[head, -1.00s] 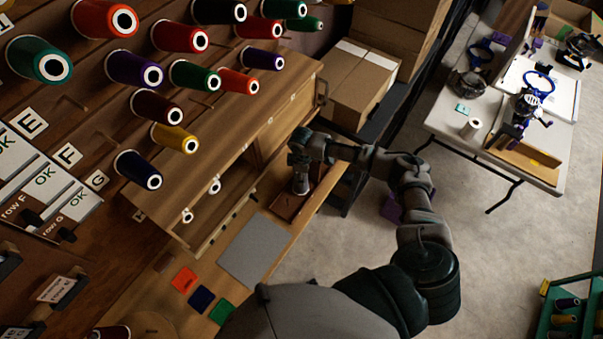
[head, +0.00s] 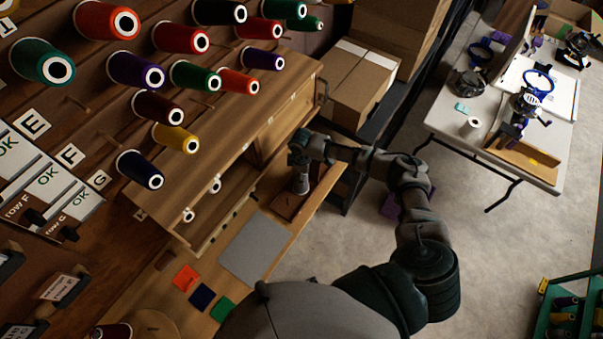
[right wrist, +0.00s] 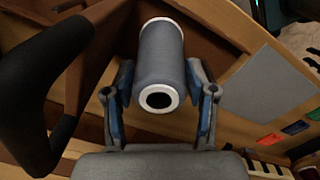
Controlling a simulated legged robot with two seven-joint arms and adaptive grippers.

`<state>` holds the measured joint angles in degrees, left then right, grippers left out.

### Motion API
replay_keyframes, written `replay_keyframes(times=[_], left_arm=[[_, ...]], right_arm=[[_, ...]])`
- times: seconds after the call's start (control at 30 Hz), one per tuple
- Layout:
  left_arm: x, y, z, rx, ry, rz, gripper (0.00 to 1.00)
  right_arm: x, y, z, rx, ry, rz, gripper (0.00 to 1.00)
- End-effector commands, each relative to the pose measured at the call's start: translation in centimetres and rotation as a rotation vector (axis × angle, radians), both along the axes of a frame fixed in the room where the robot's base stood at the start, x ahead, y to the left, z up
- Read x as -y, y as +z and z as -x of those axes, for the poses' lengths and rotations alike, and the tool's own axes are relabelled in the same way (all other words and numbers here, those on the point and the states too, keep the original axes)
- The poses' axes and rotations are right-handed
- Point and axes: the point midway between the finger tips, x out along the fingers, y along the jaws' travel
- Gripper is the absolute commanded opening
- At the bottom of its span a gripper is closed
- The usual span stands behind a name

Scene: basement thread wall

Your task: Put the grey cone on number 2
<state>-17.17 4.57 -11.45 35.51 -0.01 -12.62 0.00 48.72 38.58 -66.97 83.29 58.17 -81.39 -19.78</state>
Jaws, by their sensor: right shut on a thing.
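The grey cone (right wrist: 160,45), a grey thread spool with white ends, is between the blue-padded fingers of my right gripper (right wrist: 160,68) in the right wrist view. The gripper is shut on it. In the head view my right gripper (head: 300,162) is over the wooden bench beside the shelf unit, with the grey cone (head: 301,184) below it, over a reddish-brown tray (head: 287,206). I cannot tell whether the cone touches the tray. No number 2 is readable in these frames. My left gripper is not in view.
Coloured cones hang on the peg wall (head: 95,105) at left, with some bare pegs and letter tags. A wooden shelf unit (head: 245,110) stands close to my gripper. A grey mat (head: 258,248) and coloured squares lie on the bench.

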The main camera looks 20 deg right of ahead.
Motion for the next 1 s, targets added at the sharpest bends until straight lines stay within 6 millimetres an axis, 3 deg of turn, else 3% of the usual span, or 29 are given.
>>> replay_keyframes(times=[0.03,0.07,0.17,0.57,0.67,1.0], left_arm=[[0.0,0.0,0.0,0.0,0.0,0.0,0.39],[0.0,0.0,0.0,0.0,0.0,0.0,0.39],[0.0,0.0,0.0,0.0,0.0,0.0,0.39],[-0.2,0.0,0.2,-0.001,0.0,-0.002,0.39],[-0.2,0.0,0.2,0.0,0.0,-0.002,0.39],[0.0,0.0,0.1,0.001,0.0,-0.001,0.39]], right_arm=[[0.0,0.1,0.0,0.001,0.0,0.0,0.2],[0.0,0.1,0.0,0.001,0.0,0.0,0.59],[0.0,0.1,0.0,0.001,0.0,0.0,0.84],[0.0,0.5,-0.1,0.002,0.0,-0.001,0.85],[0.0,1.9,-0.1,0.002,0.0,-0.001,0.85],[0.0,9.2,0.0,0.003,0.001,-0.002,0.85]])
